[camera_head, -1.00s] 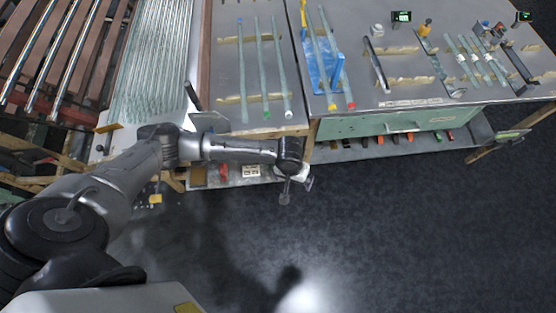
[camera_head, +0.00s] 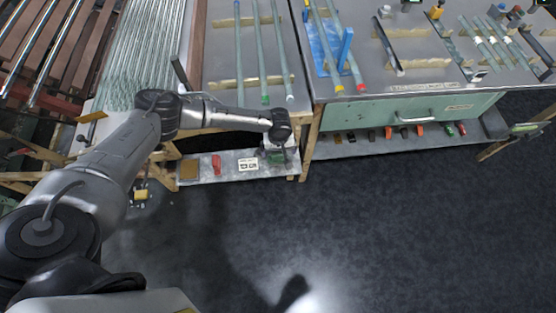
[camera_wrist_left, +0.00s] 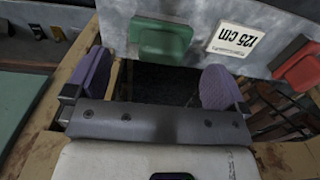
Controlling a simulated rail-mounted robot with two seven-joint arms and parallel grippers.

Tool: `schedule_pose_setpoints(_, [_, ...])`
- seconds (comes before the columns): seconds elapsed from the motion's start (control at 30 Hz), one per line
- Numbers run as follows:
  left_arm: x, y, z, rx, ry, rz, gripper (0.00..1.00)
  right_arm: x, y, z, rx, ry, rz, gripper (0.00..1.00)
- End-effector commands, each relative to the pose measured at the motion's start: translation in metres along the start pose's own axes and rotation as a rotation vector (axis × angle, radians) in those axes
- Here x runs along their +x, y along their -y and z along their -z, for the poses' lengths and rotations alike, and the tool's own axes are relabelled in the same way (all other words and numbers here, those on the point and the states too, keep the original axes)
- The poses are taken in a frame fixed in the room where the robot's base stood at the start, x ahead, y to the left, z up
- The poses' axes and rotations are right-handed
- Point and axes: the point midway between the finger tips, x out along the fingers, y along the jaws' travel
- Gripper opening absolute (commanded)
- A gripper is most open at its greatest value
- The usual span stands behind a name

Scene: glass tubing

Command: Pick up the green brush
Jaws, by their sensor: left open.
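A green object (camera_wrist_left: 162,40), likely the brush, lies on the grey lower shelf beside a white "125 CM" card. It shows small and partly covered in the head view (camera_head: 275,157), by my left wrist. My left gripper (camera_wrist_left: 158,84) is open, with its two purple pads apart and nothing between them. In the wrist view the green object is just beyond the fingertips, between them and slightly above. In the head view my left gripper is mostly hidden beneath the wrist. My right gripper is not in view.
The white card (camera_head: 247,164) and a red object (camera_head: 217,165) lie left of the green one on the shelf. Wooden table legs (camera_head: 311,143) stand close on the right. The tabletop with glass tubes (camera_head: 264,55) is above. Open dark floor (camera_head: 400,230) lies in front.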

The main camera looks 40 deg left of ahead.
Motion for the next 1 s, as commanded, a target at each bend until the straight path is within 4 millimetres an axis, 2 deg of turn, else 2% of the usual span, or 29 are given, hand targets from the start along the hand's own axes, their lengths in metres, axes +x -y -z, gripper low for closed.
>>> schedule_pose_setpoints(0.27, [0.016,0.000,0.000,0.001,-0.001,0.000,1.00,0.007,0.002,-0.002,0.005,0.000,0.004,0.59])
schedule_pose_setpoints(0.6, [0.058,0.001,0.002,0.002,-0.001,0.000,1.00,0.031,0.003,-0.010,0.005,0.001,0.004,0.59])
schedule_pose_setpoints(1.0, [0.063,0.001,0.002,0.002,0.000,-0.001,0.99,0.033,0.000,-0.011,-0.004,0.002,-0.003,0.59])
